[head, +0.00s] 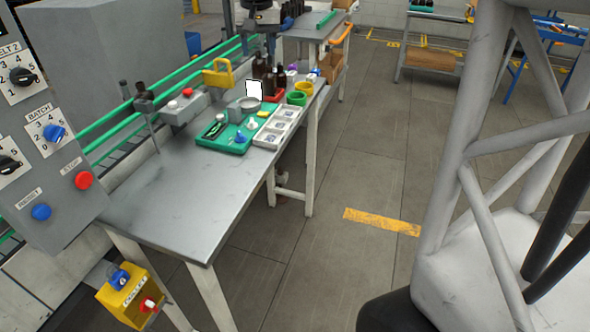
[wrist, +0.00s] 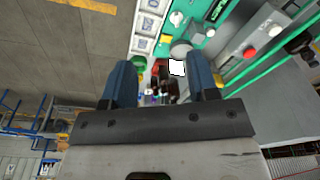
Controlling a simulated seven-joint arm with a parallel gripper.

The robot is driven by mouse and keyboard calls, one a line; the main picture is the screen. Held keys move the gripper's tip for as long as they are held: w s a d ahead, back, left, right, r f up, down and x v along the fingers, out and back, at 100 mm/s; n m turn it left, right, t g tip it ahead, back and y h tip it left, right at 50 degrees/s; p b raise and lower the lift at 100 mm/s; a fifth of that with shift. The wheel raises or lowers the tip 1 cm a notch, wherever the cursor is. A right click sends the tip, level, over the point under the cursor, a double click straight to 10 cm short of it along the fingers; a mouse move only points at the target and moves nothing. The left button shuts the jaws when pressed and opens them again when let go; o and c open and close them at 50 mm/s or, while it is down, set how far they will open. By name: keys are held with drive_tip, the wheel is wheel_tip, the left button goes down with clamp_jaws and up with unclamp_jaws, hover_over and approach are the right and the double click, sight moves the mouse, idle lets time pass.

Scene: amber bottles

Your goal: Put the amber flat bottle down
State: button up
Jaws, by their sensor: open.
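Several dark amber bottles stand close together at the far end of the metal workbench in the head view, among them a taller one (head: 258,68) and a smaller one (head: 281,79). I cannot tell which is the amber flat bottle. My gripper (wrist: 162,82) shows in the wrist view with its two blue fingers wide apart. Nothing is held between them. The dark bottles (wrist: 164,86) appear small in the gap, some distance beyond the fingers, and are partly hidden by the gripper body.
The workbench (head: 185,185) has a bare near half. A green tray (head: 226,143) with small items, a white compartment tray (head: 277,128), a grey round dish (head: 250,104), a white card (head: 254,88) and green and yellow cups (head: 297,98) crowd the far half. A control panel (head: 45,130) stands at left.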

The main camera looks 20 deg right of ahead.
drive_tip(key=s+a+f+n, duration=0.1)
drive_tip(key=s+f, duration=0.3)
drive_tip(key=s, duration=0.8)
drive_tip(key=s+a+f+n, duration=0.1)
drive_tip(key=s+a+f, duration=0.2)
drive_tip(key=s, duration=0.9)
drive_tip(key=s+a+f+n+t, duration=0.1)
drive_tip(key=s+a+f, duration=0.2)
drive_tip(key=s+f, duration=0.4)
drive_tip(key=s, duration=0.5)
drive_tip(key=shift+s, duration=0.1)
